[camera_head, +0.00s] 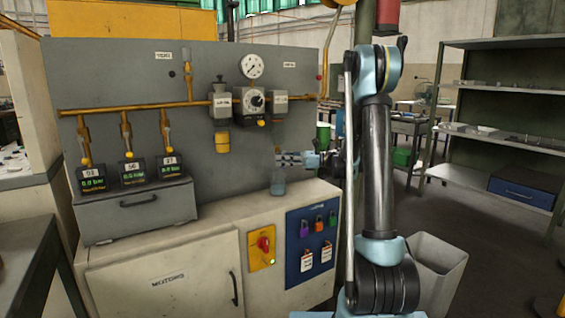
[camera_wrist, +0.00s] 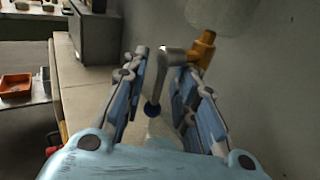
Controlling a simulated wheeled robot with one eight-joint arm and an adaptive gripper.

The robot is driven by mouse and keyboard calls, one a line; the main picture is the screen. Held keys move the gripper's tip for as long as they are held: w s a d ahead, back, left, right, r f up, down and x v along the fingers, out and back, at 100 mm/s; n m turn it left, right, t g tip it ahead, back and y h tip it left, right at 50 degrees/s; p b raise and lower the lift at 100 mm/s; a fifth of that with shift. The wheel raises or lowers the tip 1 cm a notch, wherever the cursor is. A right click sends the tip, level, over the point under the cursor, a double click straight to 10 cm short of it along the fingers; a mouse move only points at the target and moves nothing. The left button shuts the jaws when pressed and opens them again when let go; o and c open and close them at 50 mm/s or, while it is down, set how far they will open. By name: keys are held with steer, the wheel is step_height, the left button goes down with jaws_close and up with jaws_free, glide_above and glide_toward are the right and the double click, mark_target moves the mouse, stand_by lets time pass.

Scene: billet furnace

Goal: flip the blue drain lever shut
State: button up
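In the wrist view the drain lever (camera_wrist: 163,78) is a grey bent rod with a dark blue ball at its lower end. It comes off an orange valve fitting (camera_wrist: 202,50) and slants down. My gripper (camera_wrist: 164,58) is open, with one blue finger on each side of the lever, and the ball hangs between the fingers. I cannot tell whether either finger touches it. In the head view my gripper (camera_head: 280,159) is at the panel's right side, above the cabinet top. The lever is too small to make out there.
A clear bluish container (camera_head: 278,185) stands on the cabinet top (camera_head: 225,215) below my gripper. The grey panel (camera_head: 130,75) behind carries pipes, a gauge (camera_head: 252,66) and a regulator (camera_head: 249,103). A grey readout box (camera_head: 140,210) is on the left. Shelves (camera_head: 500,130) stand at right.

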steer(key=shift+a, duration=0.15)
jaws_close()
steer(key=shift+w+d+n+h, duration=0.1)
steer(key=shift+d+n+h, duration=0.1)
steer(key=shift+n+h, duration=0.1)
steer(key=shift+w+d+r+n+h, duration=0.15)
steer(key=shift+n+h, duration=0.25)
steer(key=shift+h, duration=0.5)
steer(key=n+t+h, duration=0.1)
steer(key=h, duration=0.3)
steer(key=d+r+n+t+h, duration=0.1)
steer(key=n+t+h, duration=0.1)
steer(key=h, duration=0.1)
steer(key=r+n+t+h, duration=0.1)
steer(key=n+t+h, duration=0.1)
steer(key=h, duration=0.2)
steer(key=shift+w+d+h, duration=0.25)
steer(key=shift+w+h, duration=0.05)
steer(key=shift+w, duration=0.05)
steer(key=shift+r+n+t, duration=0.1)
steer(key=shift+n+t, duration=0.2)
